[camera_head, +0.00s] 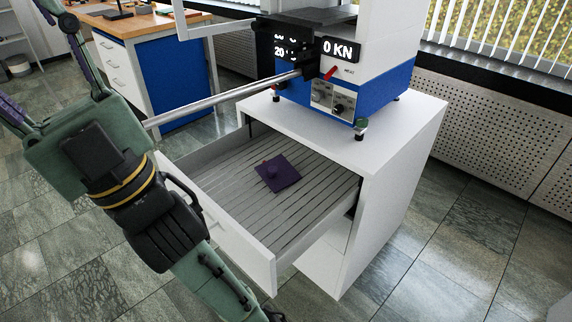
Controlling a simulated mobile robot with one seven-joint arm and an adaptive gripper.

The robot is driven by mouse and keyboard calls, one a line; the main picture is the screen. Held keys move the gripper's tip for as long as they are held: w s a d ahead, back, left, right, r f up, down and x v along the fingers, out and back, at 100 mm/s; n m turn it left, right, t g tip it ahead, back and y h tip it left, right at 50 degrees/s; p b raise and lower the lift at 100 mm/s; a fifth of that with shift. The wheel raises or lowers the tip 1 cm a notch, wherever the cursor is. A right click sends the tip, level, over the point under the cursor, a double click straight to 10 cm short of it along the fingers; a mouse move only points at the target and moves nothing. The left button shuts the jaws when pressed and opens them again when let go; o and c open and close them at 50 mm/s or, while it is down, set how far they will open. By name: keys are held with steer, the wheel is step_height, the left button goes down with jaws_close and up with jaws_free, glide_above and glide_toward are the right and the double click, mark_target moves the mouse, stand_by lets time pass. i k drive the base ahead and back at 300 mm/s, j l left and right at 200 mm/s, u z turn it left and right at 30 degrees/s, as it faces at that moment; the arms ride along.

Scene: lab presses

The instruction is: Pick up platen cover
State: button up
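A dark purple square plate with a small raised knob, which looks like the platen cover (278,174), lies in the open drawer (232,236) of the white cabinet. My green and black arm crosses the left side of the picture and runs down past the bottom edge, in front of the drawer's left front corner. My gripper is not in view, so its state does not show.
A blue and white press (343,95) showing "0 KN" stands on the white cabinet (380,150). A metal rod (225,98) reaches left from it, above the drawer's back left. A workbench (130,28) stands behind left. Tiled floor (455,255) is free at right.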

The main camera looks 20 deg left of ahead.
mark_target(278, 173)
steer(key=l+u, duration=0.95)
steer(key=u, duration=0.2)
steer(key=i, duration=0.5)
